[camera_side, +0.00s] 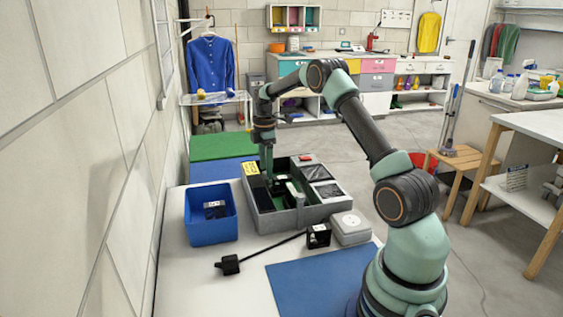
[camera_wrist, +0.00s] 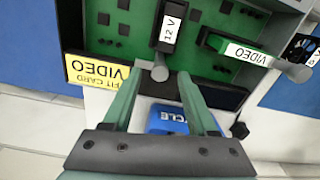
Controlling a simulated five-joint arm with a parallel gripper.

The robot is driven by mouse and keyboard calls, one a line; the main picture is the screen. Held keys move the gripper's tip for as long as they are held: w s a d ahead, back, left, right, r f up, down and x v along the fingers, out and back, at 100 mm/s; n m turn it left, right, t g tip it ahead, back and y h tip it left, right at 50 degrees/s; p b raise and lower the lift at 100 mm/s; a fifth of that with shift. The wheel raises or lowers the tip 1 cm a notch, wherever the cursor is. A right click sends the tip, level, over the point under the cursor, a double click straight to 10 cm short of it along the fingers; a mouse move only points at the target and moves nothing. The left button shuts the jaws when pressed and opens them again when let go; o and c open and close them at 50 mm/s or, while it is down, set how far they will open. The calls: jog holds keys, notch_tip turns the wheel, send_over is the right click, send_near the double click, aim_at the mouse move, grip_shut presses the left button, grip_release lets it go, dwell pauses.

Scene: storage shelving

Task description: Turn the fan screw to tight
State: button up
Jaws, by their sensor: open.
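An open grey case (camera_side: 262,222) with a green board inside stands on the white table. My gripper (camera_side: 268,176) points down over the case's left part. In the wrist view my gripper (camera_wrist: 160,88) is open, and nothing shows held between its green fingers. A grey round knob (camera_wrist: 160,73) below the module labelled "12 V" (camera_wrist: 166,32) appears between the fingertips; I cannot tell whether they touch it. Another grey knob (camera_wrist: 298,73) lies at the right, by a black fan (camera_wrist: 300,48) and the green "VIDEO" card (camera_wrist: 235,47). Which knob is the fan screw is not marked.
A blue bin (camera_side: 191,226) holding a dark item stands left of the case. A black plug with cable (camera_side: 228,265), a black box (camera_side: 318,236) and a white box (camera_side: 351,230) lie in front. The blue mat (camera_side: 312,278) is mostly clear.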

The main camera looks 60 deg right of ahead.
jog(key=shift+f, duration=0.5)
grip_shut()
